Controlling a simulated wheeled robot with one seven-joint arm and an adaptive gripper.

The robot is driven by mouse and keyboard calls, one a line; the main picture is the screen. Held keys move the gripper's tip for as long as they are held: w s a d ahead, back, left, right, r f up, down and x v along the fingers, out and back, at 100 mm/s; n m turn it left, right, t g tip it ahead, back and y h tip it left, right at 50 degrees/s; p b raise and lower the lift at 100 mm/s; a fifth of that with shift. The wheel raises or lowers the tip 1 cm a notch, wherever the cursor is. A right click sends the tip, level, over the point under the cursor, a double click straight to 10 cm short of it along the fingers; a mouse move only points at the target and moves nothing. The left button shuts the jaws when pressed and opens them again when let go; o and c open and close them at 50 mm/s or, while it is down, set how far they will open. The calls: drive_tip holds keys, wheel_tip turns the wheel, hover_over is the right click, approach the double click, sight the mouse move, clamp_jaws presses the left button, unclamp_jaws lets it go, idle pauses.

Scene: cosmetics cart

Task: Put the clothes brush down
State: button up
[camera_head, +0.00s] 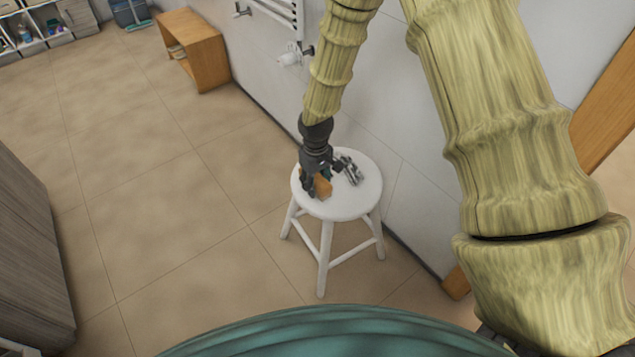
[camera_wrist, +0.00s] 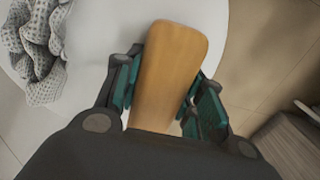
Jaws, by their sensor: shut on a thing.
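The clothes brush (camera_wrist: 168,70) has a flat orange-brown wooden body with rounded corners. In the wrist view it sits between the two teal finger pads of my gripper (camera_wrist: 160,105), which is shut on it. In the head view my gripper (camera_head: 318,184) is over the left part of a round white stool (camera_head: 345,206), and the brush (camera_head: 322,185) shows at its fingers. The brush is over the stool top; I cannot tell whether it touches the seat. Its lower end is hidden by my gripper in the wrist view.
A crumpled grey knitted cloth (camera_wrist: 38,45) lies on the stool, also seen in the head view (camera_head: 349,168). The front of the seat is clear. A white wall with a towel radiator (camera_head: 290,15) stands behind. A wooden box bench (camera_head: 196,50) is at the back left.

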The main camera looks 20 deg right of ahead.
sight(316, 177)
drive_tip(key=shift+f, duration=0.15)
drive_tip(key=o, duration=1.3)
wheel_tip(316, 177, up, 12)
drive_tip(key=p, duration=0.2)
drive_tip(key=shift+p, duration=0.35)
